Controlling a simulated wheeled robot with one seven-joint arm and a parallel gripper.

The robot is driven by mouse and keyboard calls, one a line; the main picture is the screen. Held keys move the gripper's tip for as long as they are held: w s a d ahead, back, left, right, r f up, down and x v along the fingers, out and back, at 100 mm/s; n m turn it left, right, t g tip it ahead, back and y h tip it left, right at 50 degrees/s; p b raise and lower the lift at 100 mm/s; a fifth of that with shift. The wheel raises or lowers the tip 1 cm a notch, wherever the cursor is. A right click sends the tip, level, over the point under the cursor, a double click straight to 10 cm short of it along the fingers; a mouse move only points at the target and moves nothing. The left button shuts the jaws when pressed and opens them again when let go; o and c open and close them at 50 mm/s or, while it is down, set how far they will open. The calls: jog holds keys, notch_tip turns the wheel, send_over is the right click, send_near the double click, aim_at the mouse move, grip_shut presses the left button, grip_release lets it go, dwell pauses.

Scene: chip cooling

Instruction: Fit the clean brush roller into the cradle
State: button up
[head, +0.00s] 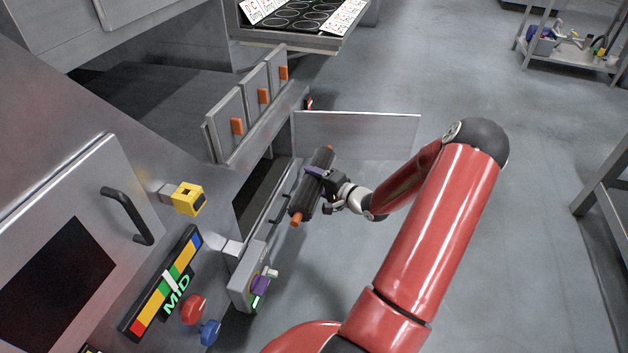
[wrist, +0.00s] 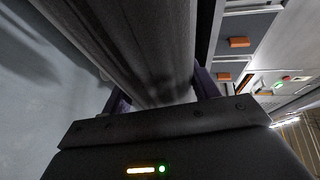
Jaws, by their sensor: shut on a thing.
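The brush roller (head: 312,185) is a dark grey cylinder with orange ends. My gripper (head: 318,173) is shut around its middle and holds it tilted in front of the machine's opening. In the wrist view the roller (wrist: 140,40) fills the upper middle, between the purple fingers of my gripper (wrist: 160,95). The machine's dark opening (head: 262,190) lies just left of the roller, with a grey rail along its edge. The cradle itself cannot be clearly made out; it may be inside this opening. Whether the roller touches the rail cannot be told.
An open grey door panel (head: 360,135) stands behind the roller. A grey box with a purple knob (head: 262,284) sits in front of the opening. Several panels with orange tabs (head: 237,126) are above left.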

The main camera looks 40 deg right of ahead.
jog(key=shift+r+p, duration=0.15)
jog(key=shift+p, duration=0.25)
jog(key=shift+w+a, duration=0.2)
jog(key=w+a+b, duration=0.3)
jog(key=w+a, duration=1)
jog(key=w, duration=0.3)
jog(key=shift+w, duration=0.4)
dwell(0.6)
jog(key=shift+a, duration=0.1)
jog(key=shift+f+b, duration=0.8)
jog(key=shift+f, duration=0.5)
dwell(0.8)
jog(key=o, duration=1.3)
